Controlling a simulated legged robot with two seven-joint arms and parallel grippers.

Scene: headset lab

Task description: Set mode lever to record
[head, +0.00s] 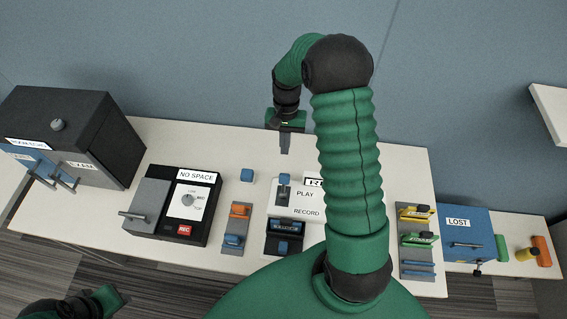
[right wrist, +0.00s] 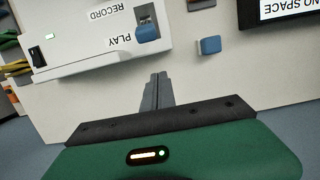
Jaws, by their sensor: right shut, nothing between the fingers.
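The white mode box (head: 293,208) carries the words PLAY and RECORD; it also shows in the right wrist view (right wrist: 82,28). Its mode lever has a blue handle (head: 283,190) on a grey slot, beside the word PLAY; the handle also shows in the right wrist view (right wrist: 147,32). My right gripper (head: 285,149) is shut and empty, behind the box. In the right wrist view its fingertips (right wrist: 156,80) are apart from the lever. My left gripper (head: 108,298) shows only partly at the lower left; its fingers cannot be made out.
A small blue block (head: 247,175) stands left of the mode box. A black NO SPACE recorder (head: 172,219) is further left. A rack with orange and blue pieces (head: 237,226) is between them. My right arm hides the box's right part. A blue LOST box (head: 463,222) is at right.

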